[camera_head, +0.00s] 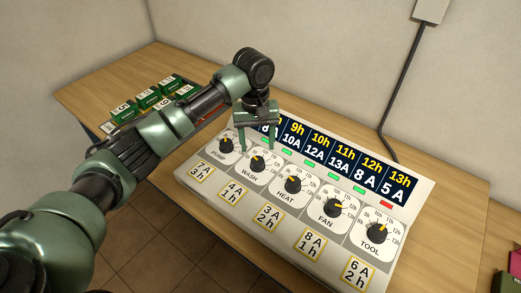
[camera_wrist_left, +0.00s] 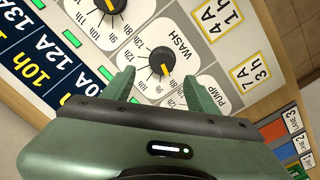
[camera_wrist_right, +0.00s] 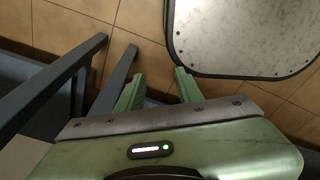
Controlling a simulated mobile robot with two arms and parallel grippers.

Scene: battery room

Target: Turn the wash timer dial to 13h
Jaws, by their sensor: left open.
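The wash timer dial, a black knob with a yellow pointer mark (camera_head: 257,163), sits on the white sloped panel (camera_head: 300,264), second from the left between PUMP and HEAT. It also shows in the left wrist view (camera_wrist_left: 161,61), just ahead of my fingers; the hour its mark points to is too small to tell. My left gripper (camera_head: 256,146) is open above and behind the WASH dial, its fingers spread. In the left wrist view the fingertips (camera_wrist_left: 158,80) are either side of the dial's lower edge, apparently not touching it. My right gripper (camera_wrist_right: 158,78) is open and empty, away from the panel.
The HEAT (camera_head: 293,185), FAN (camera_head: 327,209) and TOOL (camera_head: 376,233) dials lie to the right, PUMP (camera_head: 226,145) to the left. A display strip (camera_head: 340,160) runs behind, with green lights and one red. Green boxes (camera_head: 158,100) stand at the far left of the table.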

